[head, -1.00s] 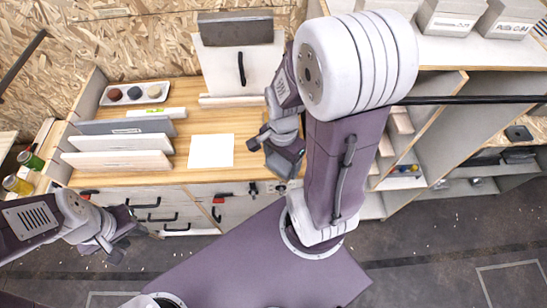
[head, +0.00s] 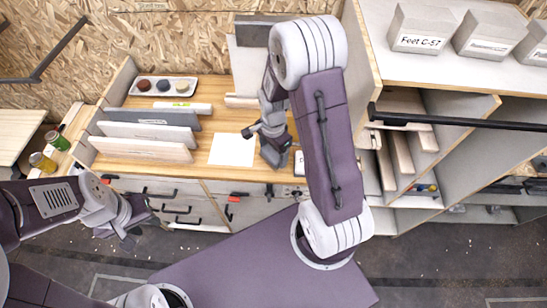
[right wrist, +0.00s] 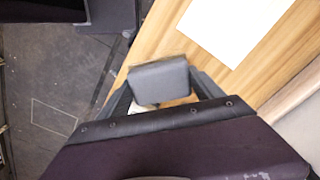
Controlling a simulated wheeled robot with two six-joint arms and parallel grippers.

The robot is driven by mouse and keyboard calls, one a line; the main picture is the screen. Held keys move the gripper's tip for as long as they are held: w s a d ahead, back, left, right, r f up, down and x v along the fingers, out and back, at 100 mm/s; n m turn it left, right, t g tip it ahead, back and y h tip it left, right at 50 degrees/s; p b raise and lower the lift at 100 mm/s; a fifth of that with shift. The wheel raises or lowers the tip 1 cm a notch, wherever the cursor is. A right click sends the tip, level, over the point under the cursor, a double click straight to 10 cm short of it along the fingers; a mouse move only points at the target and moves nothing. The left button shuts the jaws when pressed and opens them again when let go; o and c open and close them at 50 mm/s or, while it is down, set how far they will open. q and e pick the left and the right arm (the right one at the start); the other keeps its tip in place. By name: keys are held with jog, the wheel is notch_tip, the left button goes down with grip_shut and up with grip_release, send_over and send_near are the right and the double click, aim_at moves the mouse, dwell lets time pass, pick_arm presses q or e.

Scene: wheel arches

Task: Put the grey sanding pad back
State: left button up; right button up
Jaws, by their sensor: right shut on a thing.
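My right gripper (right wrist: 158,95) is shut on the grey sanding pad (right wrist: 158,82), a small grey block held between its fingers in the right wrist view. In the head view this gripper (head: 266,142) is over the front part of the wooden worktop, just right of a white sheet (head: 232,150). The pad cannot be made out clearly there. The sheet also shows in the right wrist view (right wrist: 225,25), apart from the pad. My left gripper (head: 134,228) is in front of the bench at the left; I cannot tell whether its fingers are apart.
Upright grey and white boards (head: 146,140) stand left of the sheet. Behind them are a level (head: 168,107) and a tray (head: 162,87) with three round pieces. Jars (head: 50,150) stand at far left. Right are shelves (head: 412,170) with labelled boxes (head: 420,30) on top.

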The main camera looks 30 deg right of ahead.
aim_at(274, 159)
notch_tip(274, 159, down, 4)
jog(key=shift+d+r, duration=0.1)
jog(key=shift+f, duration=0.2)
jog(key=o, duration=1.1)
jog(key=shift+s, duration=0.1)
jog(key=shift+o, duration=1)
